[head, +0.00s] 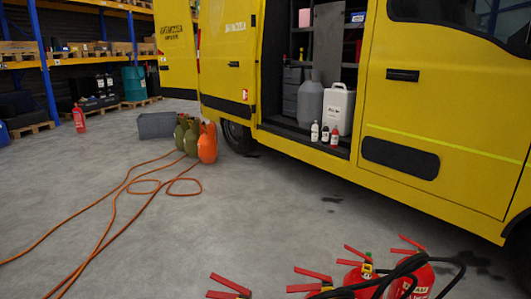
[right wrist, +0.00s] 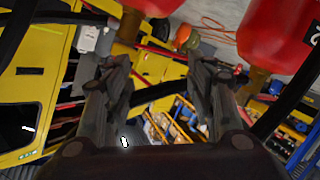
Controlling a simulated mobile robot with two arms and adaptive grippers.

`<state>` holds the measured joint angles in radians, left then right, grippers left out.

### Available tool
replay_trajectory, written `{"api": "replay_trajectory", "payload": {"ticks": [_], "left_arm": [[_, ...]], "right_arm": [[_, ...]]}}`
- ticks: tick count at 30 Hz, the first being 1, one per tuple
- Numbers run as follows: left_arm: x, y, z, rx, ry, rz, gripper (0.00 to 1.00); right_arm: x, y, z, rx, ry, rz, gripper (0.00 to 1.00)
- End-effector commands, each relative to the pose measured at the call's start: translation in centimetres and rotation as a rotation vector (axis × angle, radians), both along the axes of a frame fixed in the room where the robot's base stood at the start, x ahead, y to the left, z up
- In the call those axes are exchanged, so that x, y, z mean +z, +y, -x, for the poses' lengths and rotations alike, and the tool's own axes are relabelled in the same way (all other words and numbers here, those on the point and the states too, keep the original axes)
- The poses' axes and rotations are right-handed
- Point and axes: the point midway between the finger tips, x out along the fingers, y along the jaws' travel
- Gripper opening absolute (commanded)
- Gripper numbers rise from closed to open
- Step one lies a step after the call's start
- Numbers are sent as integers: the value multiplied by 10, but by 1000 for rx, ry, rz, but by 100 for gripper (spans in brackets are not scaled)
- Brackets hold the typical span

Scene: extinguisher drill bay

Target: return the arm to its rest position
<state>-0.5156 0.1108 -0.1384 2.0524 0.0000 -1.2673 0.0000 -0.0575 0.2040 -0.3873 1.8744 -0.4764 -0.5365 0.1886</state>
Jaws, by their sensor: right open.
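My right gripper (right wrist: 160,78) shows in the right wrist view with its two dark fingers spread apart. I see nothing held between them. A large red fire extinguisher (right wrist: 282,32) is close at the upper right of that view, and part of another red one (right wrist: 148,6) is at the top edge. In the head view, red extinguishers stand along the bottom edge, the clearest one (head: 415,280) with a black hose at the right. Neither gripper shows in the head view, and my left gripper is in neither view.
A yellow van (head: 310,140) with an open side door fills the back right. White and grey jugs (head: 338,108) stand in its doorway. Orange and green containers (head: 207,145), a grey bin (head: 157,125) and orange hoses (head: 115,205) lie on the left floor. The middle floor is clear.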

Motion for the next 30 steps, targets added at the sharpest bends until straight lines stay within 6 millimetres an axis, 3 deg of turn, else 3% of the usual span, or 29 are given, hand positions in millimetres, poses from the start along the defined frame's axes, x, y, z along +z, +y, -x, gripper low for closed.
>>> {"api": "replay_trajectory", "payload": {"ticks": [1, 3, 7, 12, 18, 20, 30], "left_arm": [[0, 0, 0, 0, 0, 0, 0], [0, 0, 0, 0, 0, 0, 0], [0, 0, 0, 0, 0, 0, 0], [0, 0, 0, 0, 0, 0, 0], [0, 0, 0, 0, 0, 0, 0], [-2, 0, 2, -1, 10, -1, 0], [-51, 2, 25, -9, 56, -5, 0]], "right_arm": [[-31, -14, 22, -53, 110, -25, 51], [-70, -32, 54, -121, 264, -53, 51], [-129, -54, 121, -211, 528, -97, 51], [-174, -65, 201, -272, 796, -136, 51], [-202, -68, 287, -305, 1058, -178, 51], [-204, -68, 290, -305, 1076, -176, 51], [-253, -70, 311, -305, 1116, -159, 51]]}}
